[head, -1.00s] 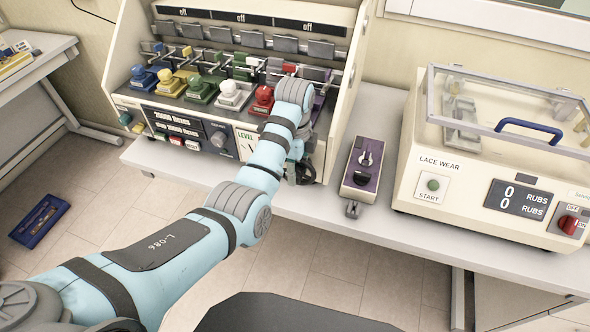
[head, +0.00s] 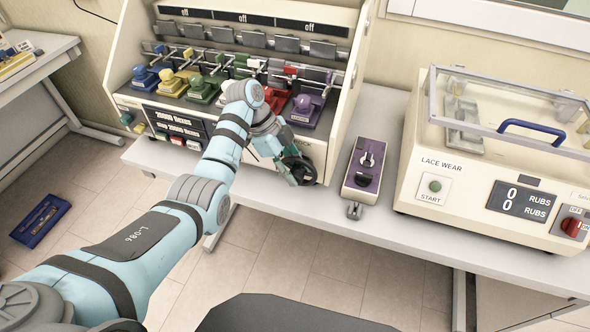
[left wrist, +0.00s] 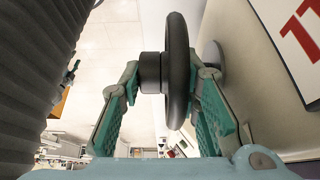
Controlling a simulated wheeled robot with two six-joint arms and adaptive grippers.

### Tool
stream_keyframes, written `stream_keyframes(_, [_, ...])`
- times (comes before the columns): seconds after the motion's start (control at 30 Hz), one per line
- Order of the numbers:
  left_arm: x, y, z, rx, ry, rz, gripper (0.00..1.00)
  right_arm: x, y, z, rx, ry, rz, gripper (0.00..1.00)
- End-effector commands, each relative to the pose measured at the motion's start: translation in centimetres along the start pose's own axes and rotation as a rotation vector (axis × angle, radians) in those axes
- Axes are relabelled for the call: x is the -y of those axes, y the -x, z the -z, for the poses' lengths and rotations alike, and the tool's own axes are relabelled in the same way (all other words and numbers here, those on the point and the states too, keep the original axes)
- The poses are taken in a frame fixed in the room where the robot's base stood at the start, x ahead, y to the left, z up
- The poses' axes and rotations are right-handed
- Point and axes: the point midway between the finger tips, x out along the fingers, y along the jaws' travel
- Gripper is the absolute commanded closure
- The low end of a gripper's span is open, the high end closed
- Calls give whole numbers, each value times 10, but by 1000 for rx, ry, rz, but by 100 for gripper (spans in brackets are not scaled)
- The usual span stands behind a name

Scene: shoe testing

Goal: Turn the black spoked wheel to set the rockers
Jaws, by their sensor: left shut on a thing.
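The black spoked wheel (head: 301,171) is on the front of the cream machine, at its lower right corner. My left gripper (head: 284,158) is at the wheel, partly hiding it in the head view. In the left wrist view, the wheel (left wrist: 178,62) shows edge-on with its dark hub, and my left gripper's green-padded fingers (left wrist: 165,80) are shut on it, one on each side. A row of grey tilted plates (head: 283,44), possibly the rockers, runs along the machine under panels reading "off". My right gripper is not in view.
Coloured stands, including a blue one (head: 143,78) and a purple one (head: 305,111), line the machine's shelf. A purple-topped switch box (head: 364,168) stands close to the right of the wheel. The lace wear tester (head: 470,165) is further right.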

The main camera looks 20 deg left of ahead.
Motion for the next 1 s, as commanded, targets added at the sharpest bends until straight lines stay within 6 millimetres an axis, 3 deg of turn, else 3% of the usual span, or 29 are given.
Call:
stream_keyframes(0.27, [-4, -12, -12, -258, 8, -15, 98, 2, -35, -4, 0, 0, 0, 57])
stream_keyframes(0.7, [-3, -16, -18, -595, 8, -14, 98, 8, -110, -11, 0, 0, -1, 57])
stream_keyframes(1.0, [-3, -12, -16, -693, 9, -15, 98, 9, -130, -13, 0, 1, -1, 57])
